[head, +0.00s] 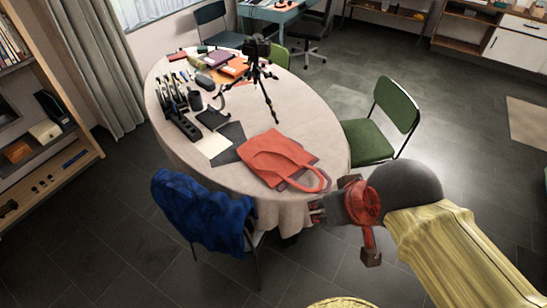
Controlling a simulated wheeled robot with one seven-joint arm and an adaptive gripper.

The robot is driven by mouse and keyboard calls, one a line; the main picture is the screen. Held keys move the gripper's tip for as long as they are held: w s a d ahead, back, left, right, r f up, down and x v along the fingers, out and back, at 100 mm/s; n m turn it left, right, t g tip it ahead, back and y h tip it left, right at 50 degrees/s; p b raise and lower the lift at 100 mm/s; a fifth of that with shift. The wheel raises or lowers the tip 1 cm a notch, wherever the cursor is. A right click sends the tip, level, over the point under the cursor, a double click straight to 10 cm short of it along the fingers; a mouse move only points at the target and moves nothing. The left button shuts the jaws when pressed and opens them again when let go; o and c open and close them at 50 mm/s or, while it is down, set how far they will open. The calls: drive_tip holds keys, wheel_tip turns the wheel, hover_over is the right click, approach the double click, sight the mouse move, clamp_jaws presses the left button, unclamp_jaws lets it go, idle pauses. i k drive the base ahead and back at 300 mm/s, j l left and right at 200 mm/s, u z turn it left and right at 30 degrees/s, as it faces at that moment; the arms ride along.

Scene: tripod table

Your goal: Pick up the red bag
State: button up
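The red bag (272,157) lies flat near the front right edge of the round table (210,178). Its handle loop points right and toward the table's edge. My gripper (314,212) is just off the table's front right edge, below and to the right of the bag in the picture. It points left and is apart from the bag. Its two small fingertips look spread, with nothing seen between them.
A blue jacket (203,212) hangs over a chair at the table's front left. A green chair (385,125) stands to the right. A black tripod (262,78), dark sheets, a pale paper (213,145) and several small items are behind the bag. A shelf is at left.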

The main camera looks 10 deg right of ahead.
sight(275, 157)
drive_tip(key=i+l+z, duration=0.1)
drive_tip(key=i+l, duration=0.35)
drive_tip(key=l, duration=0.15)
drive_tip(key=i+l+z, duration=0.1)
drive_tip(key=i+l, duration=0.35)
drive_tip(key=l, duration=0.05)
